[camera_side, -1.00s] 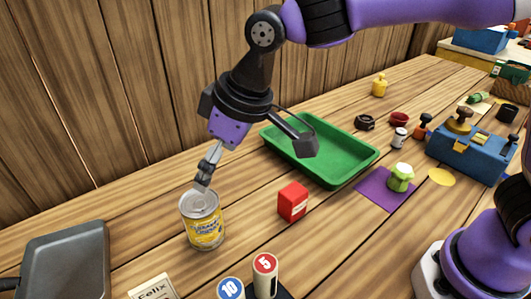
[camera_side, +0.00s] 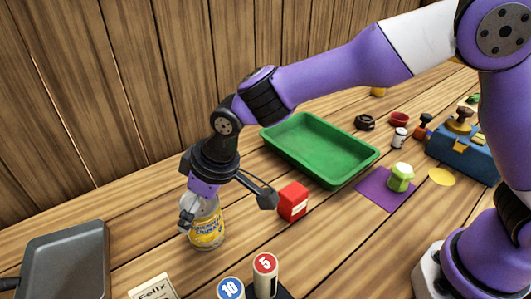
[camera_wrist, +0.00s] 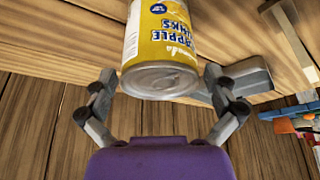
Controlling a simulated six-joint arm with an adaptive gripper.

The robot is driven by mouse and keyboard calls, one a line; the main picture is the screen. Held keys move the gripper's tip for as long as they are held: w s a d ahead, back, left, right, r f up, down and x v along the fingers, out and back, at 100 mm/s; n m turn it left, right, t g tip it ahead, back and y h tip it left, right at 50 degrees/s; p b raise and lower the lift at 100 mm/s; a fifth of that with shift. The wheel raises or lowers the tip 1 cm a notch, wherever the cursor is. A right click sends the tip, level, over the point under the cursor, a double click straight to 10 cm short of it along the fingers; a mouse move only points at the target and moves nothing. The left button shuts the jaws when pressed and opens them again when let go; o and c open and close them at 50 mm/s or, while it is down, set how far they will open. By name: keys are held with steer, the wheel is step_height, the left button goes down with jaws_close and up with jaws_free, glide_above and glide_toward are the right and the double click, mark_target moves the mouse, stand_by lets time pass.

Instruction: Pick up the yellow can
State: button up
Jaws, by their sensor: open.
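The yellow can (camera_side: 207,232) stands upright on the wooden table in the side view, left of the red box. It is a silver-topped tin with a yellow label of pineapple chunks. My gripper (camera_side: 196,212) is at the can's top, and its upper part is partly hidden behind the gripper. In the wrist view the can (camera_wrist: 160,45) shows between the two spread fingers of my gripper (camera_wrist: 160,92), one finger on each side. The gripper is open; I cannot tell whether either finger touches the can.
A red box (camera_side: 293,203) stands right of the can, with a green tray (camera_side: 347,180) behind it. A grey pan (camera_side: 62,262) lies at left. A Felix card (camera_side: 155,288) and cylinders marked 10 (camera_side: 231,288) and 5 (camera_side: 265,270) are in front.

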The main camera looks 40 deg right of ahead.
steer(key=c, duration=1.3)
steer(key=shift+o, duration=0.2)
